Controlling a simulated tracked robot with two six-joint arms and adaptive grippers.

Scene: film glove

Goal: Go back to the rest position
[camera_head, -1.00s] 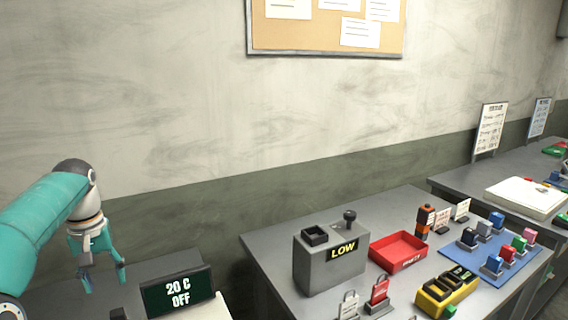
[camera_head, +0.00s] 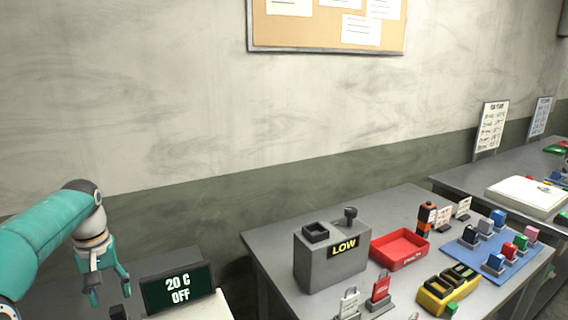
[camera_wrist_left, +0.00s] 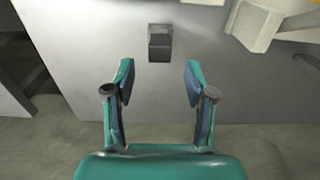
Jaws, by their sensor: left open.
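My left gripper (camera_head: 108,285) hangs at the lower left of the head view, fingers pointing down, beside the dark display (camera_head: 178,289) that reads "20 C OFF". In the left wrist view the gripper (camera_wrist_left: 160,85) is open, with nothing between its fingers. A small dark block (camera_wrist_left: 160,43) shows beyond the fingertips on a grey surface; I cannot tell how far it is. My right gripper is in neither view.
A grey table (camera_head: 275,262) holds a grey box marked "LOW" (camera_head: 318,266), a red tray (camera_head: 388,261), a yellow holder (camera_head: 430,299) and a blue mat (camera_head: 515,256) with several coloured blocks. A second table (camera_head: 462,185) stands at the right. The wall behind is clear below the corkboard (camera_head: 330,28).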

